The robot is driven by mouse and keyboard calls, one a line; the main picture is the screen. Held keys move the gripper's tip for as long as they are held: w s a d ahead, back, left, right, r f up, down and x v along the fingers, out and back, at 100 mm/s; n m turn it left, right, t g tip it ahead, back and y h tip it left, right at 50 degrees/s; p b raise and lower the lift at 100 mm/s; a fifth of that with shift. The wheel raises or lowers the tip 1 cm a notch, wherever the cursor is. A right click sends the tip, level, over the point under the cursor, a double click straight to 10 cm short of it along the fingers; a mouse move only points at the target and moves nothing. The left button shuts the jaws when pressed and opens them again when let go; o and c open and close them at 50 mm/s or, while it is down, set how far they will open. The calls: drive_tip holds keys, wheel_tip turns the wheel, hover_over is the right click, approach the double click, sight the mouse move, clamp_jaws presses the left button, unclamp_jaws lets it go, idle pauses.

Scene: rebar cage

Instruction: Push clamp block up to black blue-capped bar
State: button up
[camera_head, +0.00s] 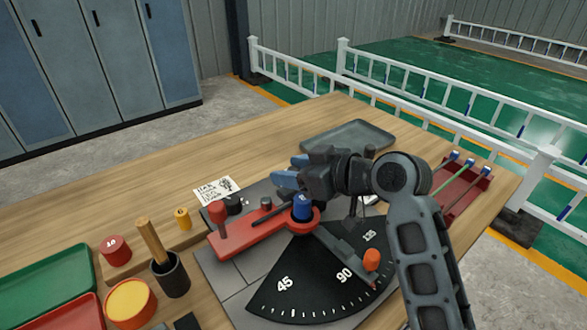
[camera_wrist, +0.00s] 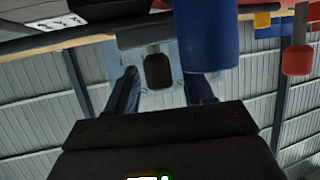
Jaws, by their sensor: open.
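My gripper (camera_head: 288,172) is open, its blue fingers pointing left above the bending fixture's back edge. The fixture has a red lever (camera_head: 243,238) with a red knob, and a blue cylinder (camera_head: 302,208) at its pivot. A dark bar-like piece (camera_head: 270,215) lies just left of the blue cylinder. In the wrist view the blue cylinder (camera_wrist: 206,35) stands large at the top, beyond the right finger. A small black rounded block (camera_wrist: 158,71) shows between the fingers, apart from them. I cannot tell surely which piece is the clamp block; the blue-capped black bar is not clear either.
A black angle plate (camera_head: 315,285) and orange-knobbed arm (camera_head: 371,260) lie in front. A red rack (camera_head: 465,190) holds blue-capped bars at right. A grey tray (camera_head: 348,136) is behind; a card (camera_head: 217,190), cups and bins are left. The table's back left is clear.

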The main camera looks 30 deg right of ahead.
clamp_jaws()
idle(0.3)
drive_tip(key=shift+s, duration=0.1)
drive_tip(key=shift+s+d, duration=0.15)
drive_tip(key=shift+s, duration=0.65)
unclamp_jaws()
